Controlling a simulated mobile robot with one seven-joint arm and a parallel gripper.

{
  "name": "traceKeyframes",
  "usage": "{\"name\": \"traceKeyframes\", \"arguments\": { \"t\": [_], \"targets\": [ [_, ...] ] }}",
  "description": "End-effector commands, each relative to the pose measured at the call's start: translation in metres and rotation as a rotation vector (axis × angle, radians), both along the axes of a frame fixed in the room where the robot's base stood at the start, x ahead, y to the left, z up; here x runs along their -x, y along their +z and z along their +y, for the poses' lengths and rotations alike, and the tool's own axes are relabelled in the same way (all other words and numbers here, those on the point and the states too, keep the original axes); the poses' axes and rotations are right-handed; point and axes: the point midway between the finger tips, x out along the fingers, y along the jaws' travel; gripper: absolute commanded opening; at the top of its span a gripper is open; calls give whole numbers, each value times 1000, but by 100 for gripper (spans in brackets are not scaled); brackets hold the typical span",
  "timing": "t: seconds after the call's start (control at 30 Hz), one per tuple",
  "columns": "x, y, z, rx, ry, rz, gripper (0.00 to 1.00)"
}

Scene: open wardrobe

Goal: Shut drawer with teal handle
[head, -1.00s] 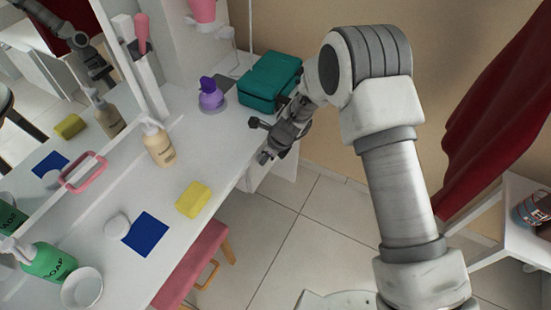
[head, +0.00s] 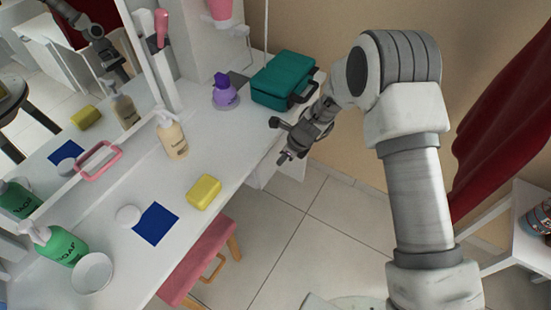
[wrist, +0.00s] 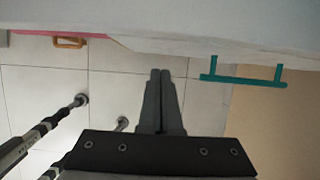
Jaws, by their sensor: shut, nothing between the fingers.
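In the wrist view, the teal handle (wrist: 243,79) is a straight bar on two posts, to the right of my fingertips. It is on a pale front along the underside of the white surface. In the head view, the white drawer unit (head: 262,174) shows partly beneath the table's right end, and the handle cannot be made out. I cannot tell how far the drawer stands out. My gripper (head: 284,157) is at the table's right edge, pointing down and left. In the wrist view, its fingers (wrist: 160,76) are together, empty and apart from the handle.
A pink stool (head: 200,262) stands at the front. Tiled floor (head: 300,225) is open to its right.

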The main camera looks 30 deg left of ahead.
Motion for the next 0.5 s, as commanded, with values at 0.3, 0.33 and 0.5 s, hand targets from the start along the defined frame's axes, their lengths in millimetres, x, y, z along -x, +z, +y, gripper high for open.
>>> {"name": "traceKeyframes", "arguments": {
  "t": [0.3, 0.33, 0.5],
  "targets": [
    [-6, 53, -29, 0, -1, -3, 0],
    [-6, 59, -31, 0, 0, -3, 0],
    [-5, 82, -42, 2, 0, -2, 0]
  ]
}}
